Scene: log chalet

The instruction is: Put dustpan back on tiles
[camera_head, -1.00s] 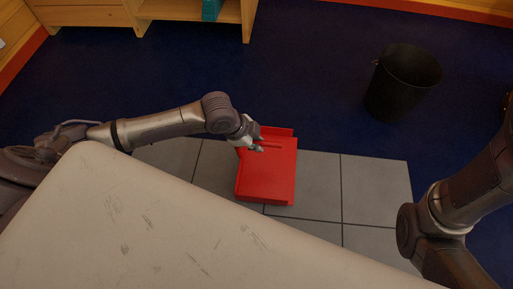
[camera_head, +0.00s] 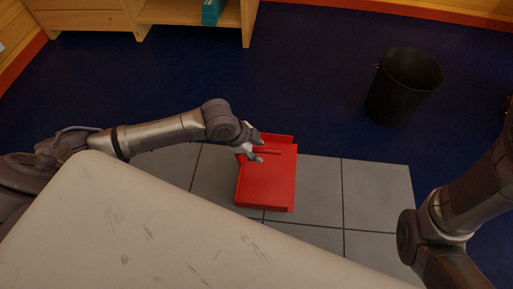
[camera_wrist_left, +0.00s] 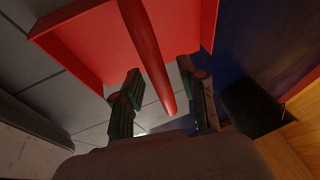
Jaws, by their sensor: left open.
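The red dustpan (camera_head: 268,182) lies on the grey tiles (camera_head: 320,185), its handle end toward the back. My left gripper (camera_head: 259,150) is at the handle end of the dustpan. In the left wrist view, the dustpan (camera_wrist_left: 90,45) fills the upper part and its handle (camera_wrist_left: 150,60) runs down between the two fingers of my left gripper (camera_wrist_left: 160,100). The fingers are spread, with gaps on both sides of the handle. My right arm shows at the right edge of the head view, but its gripper is out of view.
A black bin (camera_head: 402,88) stands on the dark blue floor (camera_head: 310,75) at the back right. A wooden shelf unit (camera_head: 190,12) stands at the back left. My own pale body covers the lower left. Tiles right of the dustpan are clear.

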